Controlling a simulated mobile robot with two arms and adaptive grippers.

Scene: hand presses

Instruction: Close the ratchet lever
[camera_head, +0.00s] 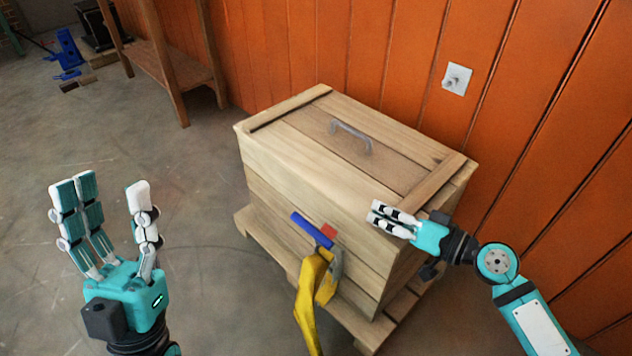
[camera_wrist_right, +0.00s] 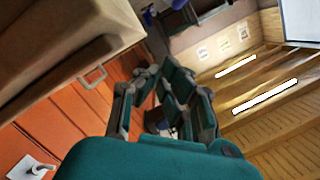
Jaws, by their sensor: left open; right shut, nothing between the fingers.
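The ratchet, with a blue bar-shaped lever handle (camera_head: 312,230), a red part (camera_head: 328,231) and a yellow body or strap (camera_head: 314,290), shows in the head view in front of the wooden chest's front face. The blue handle sticks out, tilted, at the top. My right gripper (camera_head: 378,214) is shut and empty by the chest's front top edge, above and to the right of the handle and apart from it. Its fingers show in the right wrist view (camera_wrist_right: 160,88), which does not show the ratchet clearly. My left gripper (camera_head: 107,190) is open and empty, fingers up, well left of the ratchet.
The wooden chest (camera_head: 290,140) with a grey lid handle (camera_head: 350,137) stands on a pallet (camera_head: 243,222) against an orange plank wall. A wall outlet (camera_head: 457,79) is at right. A wooden table (camera_head: 165,60) stands behind left.

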